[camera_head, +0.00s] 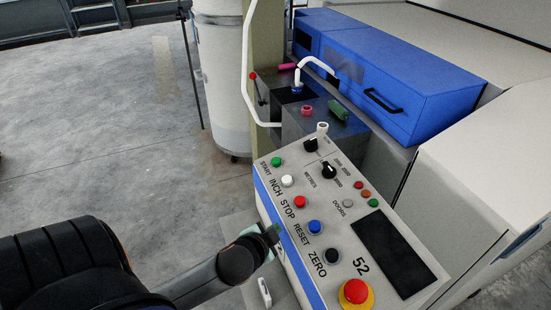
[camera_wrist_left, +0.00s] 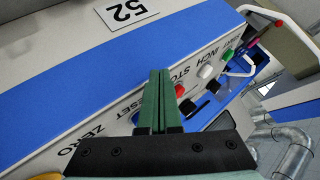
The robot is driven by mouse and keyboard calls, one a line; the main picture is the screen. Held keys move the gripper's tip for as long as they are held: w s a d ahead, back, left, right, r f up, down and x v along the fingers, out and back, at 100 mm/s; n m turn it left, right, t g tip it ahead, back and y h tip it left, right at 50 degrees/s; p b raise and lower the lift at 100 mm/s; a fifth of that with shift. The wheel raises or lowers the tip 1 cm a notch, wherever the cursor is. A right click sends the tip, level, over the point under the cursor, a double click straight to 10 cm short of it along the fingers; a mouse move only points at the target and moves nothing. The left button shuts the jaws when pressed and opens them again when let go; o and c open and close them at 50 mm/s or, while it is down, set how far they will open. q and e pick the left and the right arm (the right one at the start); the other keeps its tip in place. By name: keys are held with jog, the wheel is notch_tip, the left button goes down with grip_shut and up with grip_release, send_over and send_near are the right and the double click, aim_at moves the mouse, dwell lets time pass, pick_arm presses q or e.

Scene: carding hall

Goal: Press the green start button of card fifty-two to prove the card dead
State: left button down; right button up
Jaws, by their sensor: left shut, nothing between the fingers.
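The control panel of card fifty-two (camera_head: 345,208) slopes across the head view, marked 52. Its green start button (camera_head: 277,161) is at the far left end, beside the word START; it also shows small in the left wrist view (camera_wrist_left: 228,55). My left gripper (camera_head: 276,233) is shut and empty. It is at the panel's near left edge by the blue stripe, level with the reset button, well short of the green button. In the left wrist view its green fingers (camera_wrist_left: 161,98) point along the panel edge, with the red stop button just beyond. I cannot tell whether they touch the panel.
White inch (camera_head: 287,181), red stop (camera_head: 300,202), blue reset (camera_head: 315,227) and black zero (camera_head: 331,256) buttons run down from start. A red emergency stop (camera_head: 355,291) sits at the near end. Beyond stand a white bent handle (camera_head: 318,66) and a blue cover (camera_head: 400,75).

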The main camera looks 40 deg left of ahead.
pick_arm(q)
jog(key=w+a+r+m+t, duration=0.1)
jog(key=w+r, duration=0.1)
jog(key=w+a+r+m+t, duration=0.1)
jog(key=w+r+m+t, duration=0.1)
jog(key=w, duration=0.1)
jog(key=w+a+r+m+t, duration=0.1)
jog(key=w+a+r+m, duration=0.1)
jog(key=w, duration=0.1)
jog(key=shift+t, duration=0.3)
jog(key=w+a+r+m+t+h, duration=0.25)
jog(key=w+r+m+h, duration=0.4)
jog(key=m, duration=0.45)
jog(key=a+m+g, duration=0.6)
jog(key=a+m, duration=0.2)
jog(key=a, duration=0.3)
jog(key=shift+r+m, duration=0.3)
jog(key=shift+r, duration=0.15)
jog(key=shift+d, duration=0.1)
jog(key=b, duration=0.7)
send_over(276, 161)
jog(key=s+a, duration=0.1)
jog(key=s, duration=0.1)
jog(key=f, duration=0.6)
jog(key=shift+s+a+f, duration=0.1)
jog(key=shift+s+f, duration=0.1)
jog(key=shift+f, duration=0.15)
jog(key=shift+w+f, duration=0.25)
jog(key=shift+f, duration=0.8)
